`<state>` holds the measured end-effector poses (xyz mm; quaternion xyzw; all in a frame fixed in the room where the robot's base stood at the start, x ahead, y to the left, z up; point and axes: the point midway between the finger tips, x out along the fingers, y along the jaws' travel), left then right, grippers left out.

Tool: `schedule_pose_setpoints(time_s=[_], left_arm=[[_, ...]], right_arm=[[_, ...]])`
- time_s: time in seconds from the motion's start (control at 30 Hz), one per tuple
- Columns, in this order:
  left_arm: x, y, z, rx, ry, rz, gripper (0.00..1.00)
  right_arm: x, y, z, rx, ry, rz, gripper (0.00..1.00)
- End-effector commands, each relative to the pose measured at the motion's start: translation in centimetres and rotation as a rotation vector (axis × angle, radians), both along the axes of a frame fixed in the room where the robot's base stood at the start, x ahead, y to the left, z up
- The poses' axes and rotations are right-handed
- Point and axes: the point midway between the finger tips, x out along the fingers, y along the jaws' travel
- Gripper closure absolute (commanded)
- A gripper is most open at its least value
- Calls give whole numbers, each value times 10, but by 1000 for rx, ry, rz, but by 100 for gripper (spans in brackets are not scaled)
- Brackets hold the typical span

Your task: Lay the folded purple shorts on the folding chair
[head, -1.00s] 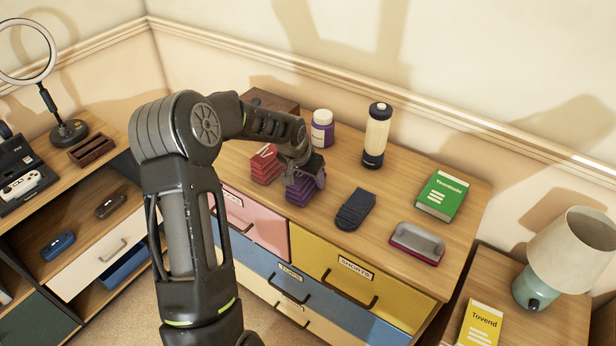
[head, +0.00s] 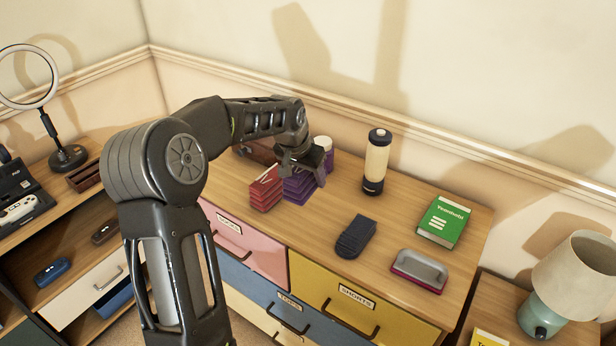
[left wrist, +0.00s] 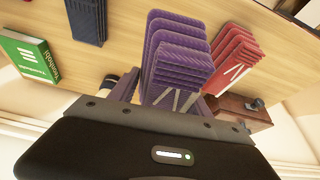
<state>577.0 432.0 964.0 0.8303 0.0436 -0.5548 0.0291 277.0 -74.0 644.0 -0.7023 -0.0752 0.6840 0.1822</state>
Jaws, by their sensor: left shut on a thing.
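The folded purple shorts (head: 300,187) are a ribbed, layered bundle on or just above the dresser top; I cannot tell whether they touch it. My left gripper (head: 302,165) is shut on them from the wall side. In the left wrist view the purple shorts (left wrist: 180,55) reach out from between the fingers, beside the red folded bundle. The gripper's jaws (left wrist: 165,98) show there only in part. The folding chair is not in view. My right gripper is not in view.
A red folded bundle (head: 266,192) stands close left of the purple shorts. A purple jar (head: 328,160) is close behind the gripper. A lantern-like bottle (head: 376,160), dark folded item (head: 355,237), green book (head: 443,221) and brush-like item (head: 419,270) stand on the dresser (head: 395,210).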

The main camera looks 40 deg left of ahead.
Motion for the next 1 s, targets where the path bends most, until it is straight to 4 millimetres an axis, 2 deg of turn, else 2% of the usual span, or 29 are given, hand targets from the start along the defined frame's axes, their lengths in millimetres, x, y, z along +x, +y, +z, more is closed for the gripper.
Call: schedule_pose_setpoints(time_s=[0.27,0.37,0.43,0.57,0.8,0.9,1.0], left_arm=[[0,-1,0,0,-1,0,90],[1,-9,-1,0,1,-4,90],[1,-24,-4,0,5,-11,90],[-1,-71,-11,0,14,-31,90],[-27,-183,-28,5,12,-83,90],[-40,-214,-34,3,5,-98,90],[-48,-231,-37,2,0,-107,90]], right_arm=[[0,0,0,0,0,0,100],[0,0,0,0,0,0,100],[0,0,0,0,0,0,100],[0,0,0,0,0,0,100],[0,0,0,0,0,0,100],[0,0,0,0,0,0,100],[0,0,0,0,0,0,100]])
